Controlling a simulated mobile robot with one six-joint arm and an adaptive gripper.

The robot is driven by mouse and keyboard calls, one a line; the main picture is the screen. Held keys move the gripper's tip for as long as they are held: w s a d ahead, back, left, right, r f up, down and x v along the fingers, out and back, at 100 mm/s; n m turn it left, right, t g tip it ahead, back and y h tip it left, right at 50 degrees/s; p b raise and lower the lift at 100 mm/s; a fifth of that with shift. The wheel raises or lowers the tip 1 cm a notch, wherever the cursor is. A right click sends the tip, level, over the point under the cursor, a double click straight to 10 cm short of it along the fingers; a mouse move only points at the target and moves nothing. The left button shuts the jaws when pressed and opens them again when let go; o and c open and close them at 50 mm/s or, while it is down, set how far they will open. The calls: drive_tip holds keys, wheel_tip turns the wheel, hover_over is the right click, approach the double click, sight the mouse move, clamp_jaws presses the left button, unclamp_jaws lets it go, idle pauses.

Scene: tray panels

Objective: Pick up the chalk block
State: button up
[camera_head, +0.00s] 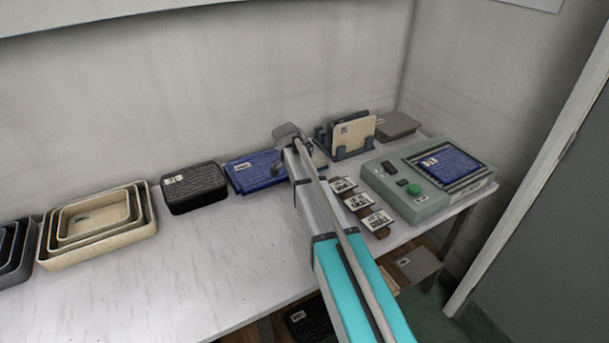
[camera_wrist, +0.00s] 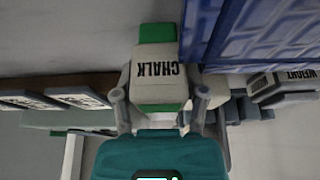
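The chalk block (camera_wrist: 158,74) is pale with green on it and carries the word CHALK, upside down in the wrist view. It lies between the two fingers of my gripper (camera_wrist: 160,100), one finger on each side and very close to it. I cannot tell whether the fingers touch or grip it. In the head view my gripper (camera_head: 291,140) is over the back of the table, between the blue trays and the upright rack. The chalk block cannot be made out there; my arm covers that area.
Blue panels (camera_wrist: 260,30) stand close to the block in the wrist view, near a block marked WEIGHT (camera_wrist: 285,82). In the head view, blue trays (camera_head: 255,172), a rack (camera_head: 345,150), label cards (camera_head: 376,220) and a green-grey machine (camera_head: 415,200) surround my arm. The front left table (camera_head: 190,270) is clear.

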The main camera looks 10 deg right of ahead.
drive_tip(key=c, duration=0.5)
drive_tip(key=shift+r, duration=0.1)
drive_tip(key=shift+r+p, duration=0.95)
drive_tip(key=shift+p, duration=0.1)
drive_tip(key=s+d+r+p, duration=0.1)
drive_tip(key=s+r+p, duration=0.2)
drive_tip(key=s, duration=0.1)
drive_tip(key=s+d+r+p, duration=0.1)
drive_tip(key=s+r+p, duration=0.3)
drive_tip(key=s, duration=0.1)
drive_tip(key=s+d+r+p, duration=0.2)
drive_tip(key=s+r+p, duration=0.2)
drive_tip(key=shift+s, duration=0.2)
